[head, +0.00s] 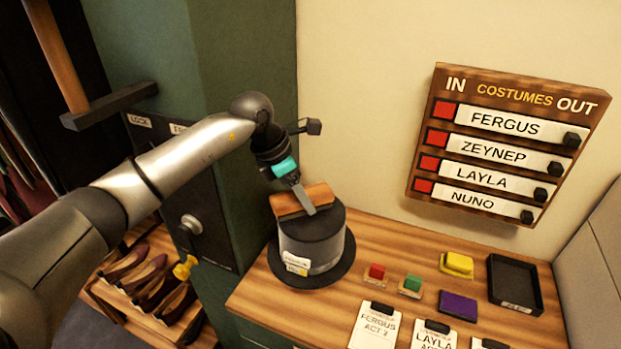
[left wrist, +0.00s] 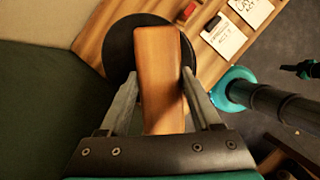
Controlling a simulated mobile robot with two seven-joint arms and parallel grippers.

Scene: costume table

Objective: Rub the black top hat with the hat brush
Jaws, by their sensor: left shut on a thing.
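The black top hat (head: 312,251) stands upright on its brim at the left end of the wooden table, with a grey band and a small white tag on its front. My left gripper (head: 307,203) is over the hat's crown, pointing down. It is shut on the hat brush (head: 289,203), a brown wooden block. The brush is at the crown's top; its bristles are hidden, and I cannot tell whether they touch. In the left wrist view the brush (left wrist: 160,75) lies between the two fingers, with the hat's dark brim (left wrist: 117,45) behind it. My right gripper does not show in the head view.
On the table (head: 399,257) are red (head: 376,272) and green (head: 412,283) stamps, a yellow block (head: 457,264), a purple pad (head: 458,306), a black tray (head: 515,285) and white cards (head: 375,327). A green cabinet (head: 243,120) stands left of the hat. A name board (head: 507,145) hangs behind.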

